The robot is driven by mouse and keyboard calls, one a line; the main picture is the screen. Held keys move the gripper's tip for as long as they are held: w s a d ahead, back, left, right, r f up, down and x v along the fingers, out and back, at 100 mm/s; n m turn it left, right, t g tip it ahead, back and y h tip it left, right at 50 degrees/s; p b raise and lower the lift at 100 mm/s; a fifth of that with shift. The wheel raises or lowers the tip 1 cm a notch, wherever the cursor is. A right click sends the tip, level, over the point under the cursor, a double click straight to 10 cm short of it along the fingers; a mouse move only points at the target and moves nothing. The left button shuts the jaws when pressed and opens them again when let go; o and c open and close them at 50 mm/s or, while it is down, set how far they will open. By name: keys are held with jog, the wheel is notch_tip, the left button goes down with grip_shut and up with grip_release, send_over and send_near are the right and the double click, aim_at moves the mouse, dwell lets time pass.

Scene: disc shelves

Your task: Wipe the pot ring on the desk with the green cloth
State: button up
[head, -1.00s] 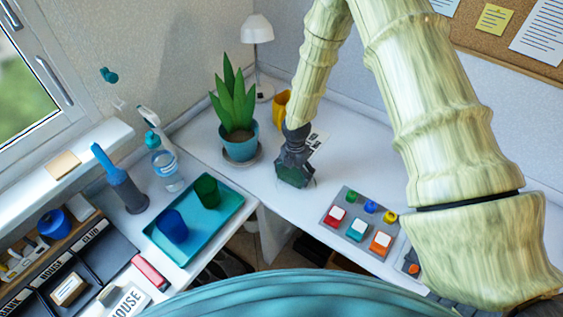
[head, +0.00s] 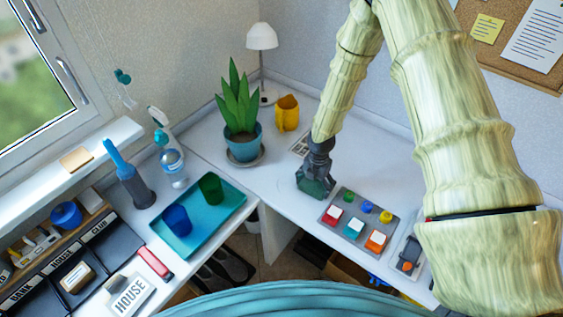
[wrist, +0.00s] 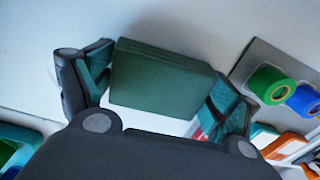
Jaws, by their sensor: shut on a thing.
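My gripper (head: 316,186) is low over the white desk (head: 275,165), between the potted plant and the grey button tray. It is shut on the green cloth (wrist: 160,75), which looks like a thick dark green pad between the two fingers in the wrist view. In the head view the cloth is mostly hidden by the fingers. I cannot tell whether it touches the desk. I cannot clearly make out the pot ring. The potted plant (head: 240,110) stands upright in a blue pot on a saucer (head: 245,160), left of my gripper.
A grey tray with coloured buttons and blocks (head: 357,222) lies close right of my gripper. A teal tray (head: 225,215) with two cups is at the left. The desk between plant and gripper is clear.

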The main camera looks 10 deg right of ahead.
jog(key=r, duration=0.2)
jog(key=shift+w+r, duration=0.2)
jog(key=shift+r, duration=0.2)
jog(key=shift+s+r+p, duration=0.1)
jog(key=shift+r+p, duration=2.1)
jog(key=shift+r, duration=0.55)
jog(key=shift+a, duration=0.1)
